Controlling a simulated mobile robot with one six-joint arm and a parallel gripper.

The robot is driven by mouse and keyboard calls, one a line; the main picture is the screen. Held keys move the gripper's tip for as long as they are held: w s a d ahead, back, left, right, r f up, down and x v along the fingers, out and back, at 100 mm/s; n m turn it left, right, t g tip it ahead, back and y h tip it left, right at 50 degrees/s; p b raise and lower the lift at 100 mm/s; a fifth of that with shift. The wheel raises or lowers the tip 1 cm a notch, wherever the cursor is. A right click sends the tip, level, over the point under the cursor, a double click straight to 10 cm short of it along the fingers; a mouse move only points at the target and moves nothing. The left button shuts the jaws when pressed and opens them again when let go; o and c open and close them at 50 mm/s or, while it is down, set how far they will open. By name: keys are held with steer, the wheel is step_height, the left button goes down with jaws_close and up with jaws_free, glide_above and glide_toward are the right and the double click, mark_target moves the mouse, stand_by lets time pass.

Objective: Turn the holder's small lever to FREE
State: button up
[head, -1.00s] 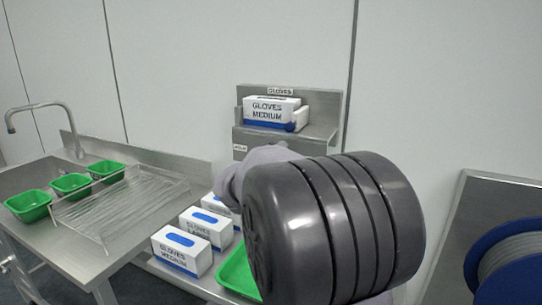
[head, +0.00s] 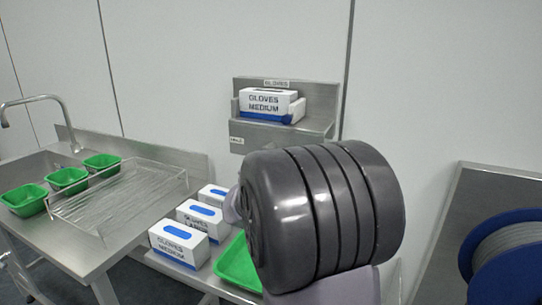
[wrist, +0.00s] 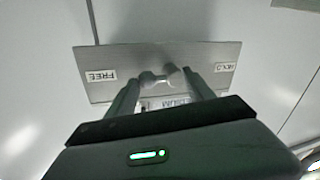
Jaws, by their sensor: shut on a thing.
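The steel glove holder (head: 318,108) is on the wall in the head view, with a white and blue GLOVES MEDIUM box (head: 264,102) in it. In the wrist view its front plate (wrist: 130,60) appears upside down, with a FREE label (wrist: 101,76) at left and a HOLD label (wrist: 226,67) at right. My gripper (wrist: 162,78) is at the plate's middle, between the labels, shut on the small lever (wrist: 155,79). The lever is small and partly covered by the fingertips, so its exact angle is unclear. My dark arm link hides the gripper in the head view.
Several glove boxes (head: 178,246) and a green tray (head: 236,266) stand on the bench below the holder. A sink counter with green bins (head: 68,181) and a clear rack (head: 120,200) is at left. A blue reel (head: 508,262) is at right.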

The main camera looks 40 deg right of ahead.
steer(key=shift+s+d+f+m, duration=0.15)
steer(key=shift+s+f+m, duration=0.1)
steer(key=shift+m, duration=0.15)
steer(key=o, duration=1)
steer(key=shift+o, duration=0.9)
steer(key=shift+s+d, duration=0.15)
steer(key=shift+w, duration=0.2)
steer(key=p+v, duration=0.2)
steer(key=v, duration=1.5)
steer(key=shift+a, duration=0.3)
